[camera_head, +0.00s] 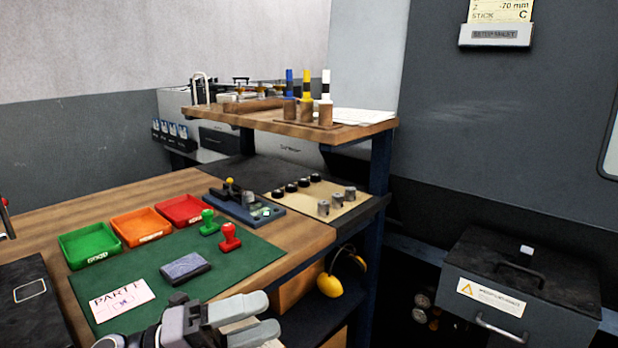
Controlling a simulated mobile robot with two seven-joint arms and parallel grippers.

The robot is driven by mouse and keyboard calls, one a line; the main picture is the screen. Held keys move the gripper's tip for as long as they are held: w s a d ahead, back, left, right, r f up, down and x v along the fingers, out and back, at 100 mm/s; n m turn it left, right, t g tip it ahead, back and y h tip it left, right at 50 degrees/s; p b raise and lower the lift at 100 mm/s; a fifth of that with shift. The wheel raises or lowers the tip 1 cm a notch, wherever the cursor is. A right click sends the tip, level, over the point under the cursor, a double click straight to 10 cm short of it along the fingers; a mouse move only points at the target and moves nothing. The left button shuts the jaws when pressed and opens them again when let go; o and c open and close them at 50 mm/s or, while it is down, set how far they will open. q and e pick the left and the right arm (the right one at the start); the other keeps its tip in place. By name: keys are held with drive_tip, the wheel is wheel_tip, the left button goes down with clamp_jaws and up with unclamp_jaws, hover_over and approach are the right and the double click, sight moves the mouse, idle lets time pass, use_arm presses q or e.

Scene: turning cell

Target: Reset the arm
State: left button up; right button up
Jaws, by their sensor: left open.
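My left gripper (262,316) is at the bottom of the view, in front of the near edge of the workbench (290,232). Its two grey fingers point to the right and stand apart, and I see nothing held between them. Part of my left arm shows behind it at the bottom edge. My right gripper is not in view.
A green mat (228,266) holds a dark block (185,268), a white card (122,298), a green stamp (208,222) and a red stamp (230,238). Green (88,246), orange (141,226) and red (182,210) trays stand behind. A raised shelf (360,131) stands at the back.

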use_arm(q)
drive_tip(key=s+a+f+n+t+y+p, duration=0.1)
drive_tip(key=a+f+n+t+y, duration=0.45)
drive_tip(key=n, duration=0.75)
drive_tip(key=a+f+n+t+y, duration=0.3)
drive_tip(key=f+n+t+y, duration=0.45)
drive_tip(key=f+n, duration=0.35)
drive_tip(key=s+a+f+n+g+y, duration=0.2)
drive_tip(key=s+f+n+g, duration=0.1)
drive_tip(key=s+f, duration=0.4)
drive_tip(key=s+a+f+n+g+y, duration=0.2)
drive_tip(key=s+f+n+g, duration=0.2)
drive_tip(key=s+f, duration=0.3)
drive_tip(key=shift+a+f+n+g+y+p, duration=0.25)
drive_tip(key=shift+n+y+p, duration=0.2)
drive_tip(key=shift+n, duration=0.45)
